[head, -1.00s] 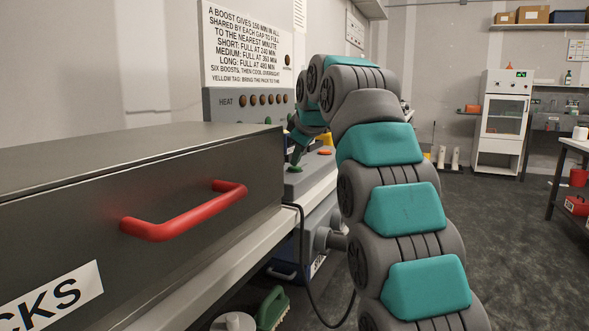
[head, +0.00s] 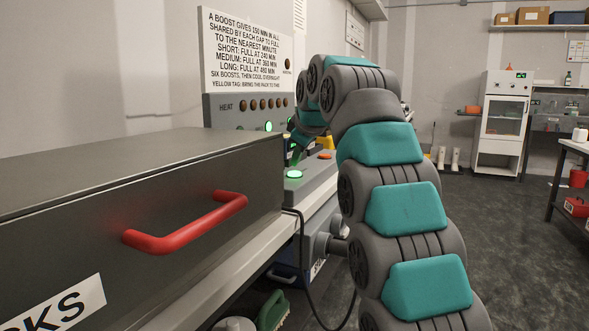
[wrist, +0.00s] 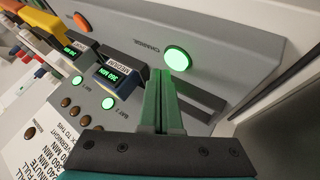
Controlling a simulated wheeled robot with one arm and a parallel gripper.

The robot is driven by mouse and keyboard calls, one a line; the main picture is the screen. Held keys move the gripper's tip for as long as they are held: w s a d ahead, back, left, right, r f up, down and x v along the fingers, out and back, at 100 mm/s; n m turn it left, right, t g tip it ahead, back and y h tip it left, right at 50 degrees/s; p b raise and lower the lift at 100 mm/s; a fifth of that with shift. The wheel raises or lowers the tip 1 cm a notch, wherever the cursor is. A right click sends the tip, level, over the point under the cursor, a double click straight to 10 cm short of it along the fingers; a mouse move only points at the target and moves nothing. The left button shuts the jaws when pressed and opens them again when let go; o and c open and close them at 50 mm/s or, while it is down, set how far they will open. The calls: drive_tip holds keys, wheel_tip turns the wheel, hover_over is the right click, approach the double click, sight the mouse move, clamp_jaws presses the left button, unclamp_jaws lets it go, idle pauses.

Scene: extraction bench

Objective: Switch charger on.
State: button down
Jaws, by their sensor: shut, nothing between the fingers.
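The charger (head: 316,178) is a grey panel unit on the bench behind the dark drawer box. In the head view my arm hides part of the charger and most of the gripper.
Two bays with lit displays (wrist: 118,72) show in the wrist view, with green lights (wrist: 108,103) next to them. An orange button (wrist: 82,22) sits further along the panel. The dark box with a red handle (head: 190,224) stands close at left. A black cable hangs below the bench.

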sight(298, 173)
drive_tip(key=shift+r, duration=0.1)
wheel_tip(298, 173, up, 5)
drive_tip(key=p, duration=0.5)
idle(0.7)
drive_tip(key=shift+s+d+f, duration=0.2)
drive_tip(key=shift+d+f, duration=0.05)
drive_tip(key=shift+f, duration=0.1)
drive_tip(key=s+d+f+m+g+h, duration=0.1)
drive_tip(key=s+d+f+m+g, duration=0.2)
drive_tip(key=s+d+f, duration=0.6)
drive_tip(key=s+d+f+m+g+h, duration=0.1)
drive_tip(key=s+d+f+m+g, duration=0.2)
drive_tip(key=s+f, duration=0.75)
drive_tip(key=s+d+f+m+g+h, duration=0.15)
drive_tip(key=s+d+f+m, duration=0.35)
drive_tip(key=s, duration=0.9)
drive_tip(key=s+d+f+m+g, duration=0.1)
drive_tip(key=s+f, duration=0.4)
drive_tip(key=s, duration=0.4)
drive_tip(key=s+d+f+m+g, duration=0.1)
drive_tip(key=s+d+f+g, duration=0.1)
drive_tip(key=s+f, duration=0.3)
drive_tip(key=s, duration=0.4)
drive_tip(key=shift+d+f, duration=0.25)
drive_tip(key=shift+f, duration=0.15)
